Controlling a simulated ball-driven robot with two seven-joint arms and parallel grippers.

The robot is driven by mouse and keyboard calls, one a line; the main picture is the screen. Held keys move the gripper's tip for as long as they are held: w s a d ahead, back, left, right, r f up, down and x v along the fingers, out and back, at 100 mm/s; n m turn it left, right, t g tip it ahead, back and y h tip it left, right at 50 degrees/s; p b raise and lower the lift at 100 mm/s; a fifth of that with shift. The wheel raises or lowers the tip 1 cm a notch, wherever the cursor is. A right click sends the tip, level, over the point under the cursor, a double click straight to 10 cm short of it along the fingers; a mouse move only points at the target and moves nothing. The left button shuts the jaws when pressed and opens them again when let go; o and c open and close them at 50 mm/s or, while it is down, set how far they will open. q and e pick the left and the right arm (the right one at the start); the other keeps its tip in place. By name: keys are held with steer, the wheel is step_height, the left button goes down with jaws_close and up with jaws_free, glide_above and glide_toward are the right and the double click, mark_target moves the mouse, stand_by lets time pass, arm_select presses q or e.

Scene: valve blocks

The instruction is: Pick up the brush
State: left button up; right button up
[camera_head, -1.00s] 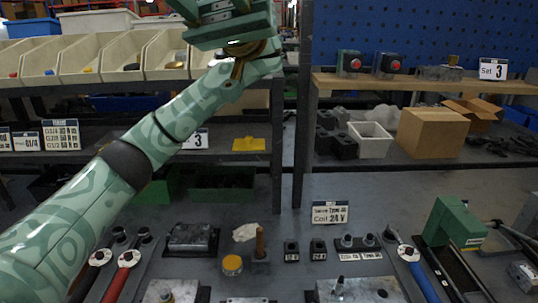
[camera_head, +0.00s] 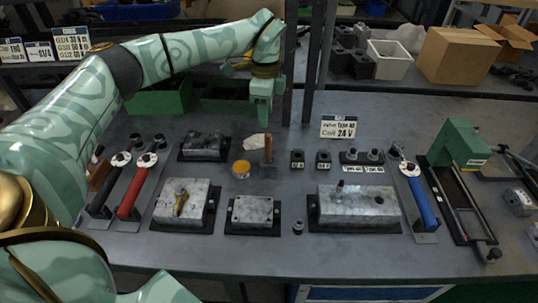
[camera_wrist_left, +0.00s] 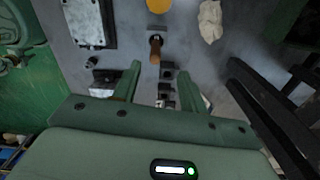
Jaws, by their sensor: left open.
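The brush (camera_head: 268,148) shows as an upright brown wooden handle near the middle of the bench, in the head view. Its lower end is dark and hard to make out. The handle also shows in the left wrist view (camera_wrist_left: 155,50), just beyond the fingertips and slightly left of the middle of the gap. My left gripper (camera_head: 266,122) points down, open and empty, behind or above the handle and apart from it. Its two green fingers also show in the wrist view (camera_wrist_left: 160,72). My right gripper is not in view.
A yellow round tin (camera_head: 241,169) and a pale cloth (camera_head: 255,143) lie beside the brush. Small black blocks (camera_head: 297,158) stand to its right. Metal valve blocks (camera_head: 358,204) are in front. A coil label (camera_head: 338,127) and a green bin (camera_head: 160,99) stand behind.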

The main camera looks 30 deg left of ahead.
arm_select(q)
steer(key=b, duration=0.1)
glide_toward(268, 160)
steer(key=shift+w+a+f, duration=0.1)
steer(key=shift+w+a, duration=0.4)
steer(key=shift+a, duration=0.15)
steer(key=f, duration=0.2)
steer(key=f+b, duration=0.2)
steer(key=f, duration=0.1)
steer(key=shift+s+d+f, duration=0.2)
steer(key=shift+d+f, duration=0.1)
steer(key=shift+d, duration=0.05)
steer(key=shift+r, duration=0.15)
jaws_close()
